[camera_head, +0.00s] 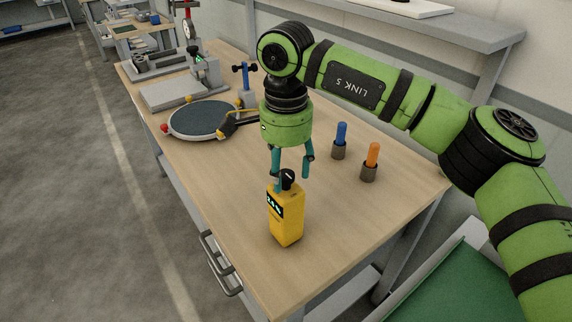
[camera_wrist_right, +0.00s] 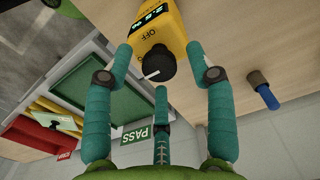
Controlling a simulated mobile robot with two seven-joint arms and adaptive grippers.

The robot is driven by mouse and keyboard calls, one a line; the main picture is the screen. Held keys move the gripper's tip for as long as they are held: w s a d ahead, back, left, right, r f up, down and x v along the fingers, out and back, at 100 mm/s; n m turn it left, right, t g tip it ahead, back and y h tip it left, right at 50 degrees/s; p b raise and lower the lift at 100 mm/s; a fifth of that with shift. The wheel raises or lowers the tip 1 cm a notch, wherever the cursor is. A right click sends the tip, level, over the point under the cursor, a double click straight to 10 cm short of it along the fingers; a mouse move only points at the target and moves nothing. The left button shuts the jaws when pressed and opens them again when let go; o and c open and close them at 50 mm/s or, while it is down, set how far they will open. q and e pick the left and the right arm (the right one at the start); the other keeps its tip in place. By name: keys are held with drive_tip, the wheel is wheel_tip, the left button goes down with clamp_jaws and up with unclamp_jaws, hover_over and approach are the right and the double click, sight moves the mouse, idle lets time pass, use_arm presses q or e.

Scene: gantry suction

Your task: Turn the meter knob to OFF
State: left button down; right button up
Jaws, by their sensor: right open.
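A yellow meter (camera_head: 286,217) with a lit display stands upright on the wooden table. Its black knob (camera_head: 288,179) is on its upper part; in the wrist view the knob (camera_wrist_right: 158,63) has a white pointer aimed to the lower left, away from the OFF label printed above it. My right gripper (camera_head: 291,178) comes from above, its teal fingers open around the knob. The wrist view shows the gripper's (camera_wrist_right: 160,62) fingertips spread on several sides of the knob, with gaps visible. My left gripper is not in view.
A blue peg (camera_head: 341,133) and an orange peg (camera_head: 373,155) stand in grey holders right of the meter. A round dark plate (camera_head: 206,120) and a probe (camera_head: 229,126) lie at left. The table's near edge is clear.

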clamp_jaws()
use_arm(q)
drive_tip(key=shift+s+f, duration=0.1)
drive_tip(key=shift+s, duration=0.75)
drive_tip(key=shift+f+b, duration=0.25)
drive_tip(key=shift+b, duration=0.05)
use_arm(e)
drive_tip(key=shift+m, duration=1.3)
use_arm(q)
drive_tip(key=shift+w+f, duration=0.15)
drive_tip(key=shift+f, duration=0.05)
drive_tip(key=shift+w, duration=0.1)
